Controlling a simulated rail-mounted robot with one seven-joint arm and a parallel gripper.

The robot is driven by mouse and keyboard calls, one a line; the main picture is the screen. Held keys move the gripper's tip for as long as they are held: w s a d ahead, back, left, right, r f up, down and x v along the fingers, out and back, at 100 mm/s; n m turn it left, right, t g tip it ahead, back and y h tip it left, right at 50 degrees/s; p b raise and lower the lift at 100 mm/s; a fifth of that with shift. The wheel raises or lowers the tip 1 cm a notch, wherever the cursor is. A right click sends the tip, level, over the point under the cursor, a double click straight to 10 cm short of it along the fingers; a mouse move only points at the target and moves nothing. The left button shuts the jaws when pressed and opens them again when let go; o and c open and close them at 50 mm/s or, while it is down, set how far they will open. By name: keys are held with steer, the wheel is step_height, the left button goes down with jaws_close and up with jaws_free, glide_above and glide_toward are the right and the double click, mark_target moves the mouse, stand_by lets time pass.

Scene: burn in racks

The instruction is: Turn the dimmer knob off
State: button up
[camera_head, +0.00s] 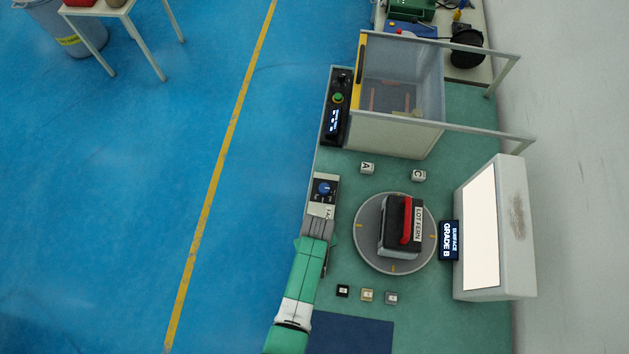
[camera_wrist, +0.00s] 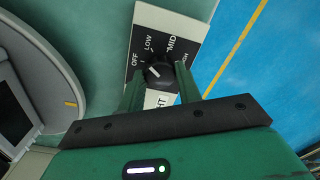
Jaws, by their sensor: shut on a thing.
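The dimmer knob (camera_head: 324,188) sits on a small panel (camera_head: 319,208) at the bench's front edge. It looks blue in the head view and dark in the wrist view (camera_wrist: 160,73). The panel in the wrist view (camera_wrist: 176,22) reads OFF, LOW, MID and a partly hidden last word. A pale mark shows on the knob's left part, on the OFF and LOW side; its exact setting I cannot tell. My gripper (camera_head: 320,213) reaches over the panel's lower part. Its two fingers are shut on the knob, one on each side, covering part of the panel's lettering.
A round turntable (camera_head: 366,253) carrying a black device with a red handle (camera_head: 407,220) stands right of my gripper. A clear-sided box (camera_head: 391,136) and a black control unit (camera_head: 337,107) stand beyond the panel. Small blocks (camera_head: 367,295) lie nearby.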

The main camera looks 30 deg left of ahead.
steer(key=n, duration=0.6)
steer(key=shift+r+n, duration=0.1)
steer(key=shift+n, duration=0.3)
stand_by(0.3)
steer(key=o, duration=1)
step_height(320, 180, up, 8)
steer(key=shift+w+f+p, duration=0.15)
steer(key=shift+p, duration=0.8)
